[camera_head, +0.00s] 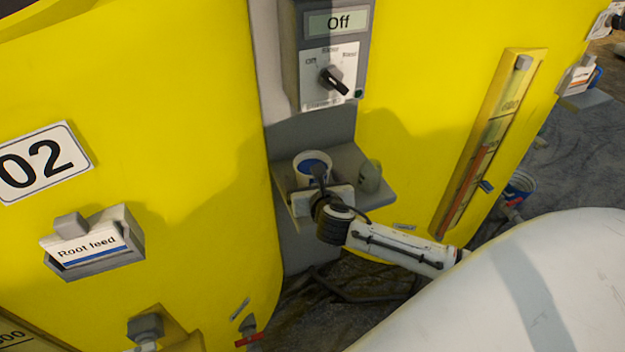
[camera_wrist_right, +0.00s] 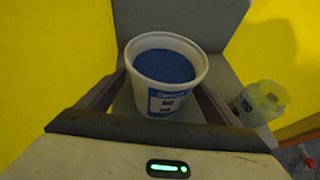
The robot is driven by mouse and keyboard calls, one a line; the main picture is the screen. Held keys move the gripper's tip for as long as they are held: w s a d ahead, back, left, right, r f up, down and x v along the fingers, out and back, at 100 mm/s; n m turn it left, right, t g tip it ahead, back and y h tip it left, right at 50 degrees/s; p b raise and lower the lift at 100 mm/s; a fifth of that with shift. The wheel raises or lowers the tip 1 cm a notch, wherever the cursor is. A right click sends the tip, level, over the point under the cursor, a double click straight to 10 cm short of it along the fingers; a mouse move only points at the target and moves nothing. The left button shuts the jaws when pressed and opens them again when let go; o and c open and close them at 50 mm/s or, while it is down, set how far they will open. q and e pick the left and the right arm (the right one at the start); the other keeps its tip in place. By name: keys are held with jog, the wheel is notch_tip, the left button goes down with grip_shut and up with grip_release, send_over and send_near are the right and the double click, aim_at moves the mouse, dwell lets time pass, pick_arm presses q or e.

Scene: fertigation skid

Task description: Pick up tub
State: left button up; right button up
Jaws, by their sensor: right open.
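The tub (camera_head: 309,168) is a white cup-shaped container with blue contents. It stands upright on a small grey shelf (camera_head: 345,165) between two yellow tanks. In the right wrist view the tub (camera_wrist_right: 166,75) shows a white and blue label, its text too small to read surely. My right gripper (camera_head: 318,180) is at the shelf's front edge, reaching in from the right. In the wrist view its fingers (camera_wrist_right: 160,95) are open, one on each side of the tub. I cannot tell whether they touch it. My left gripper is not in view.
A control box (camera_head: 332,60) reading "Off" hangs above the shelf. Yellow tanks (camera_head: 150,120) flank it closely.

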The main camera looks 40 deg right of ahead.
jog(key=shift+r, duration=0.1)
jog(key=c, duration=1.5)
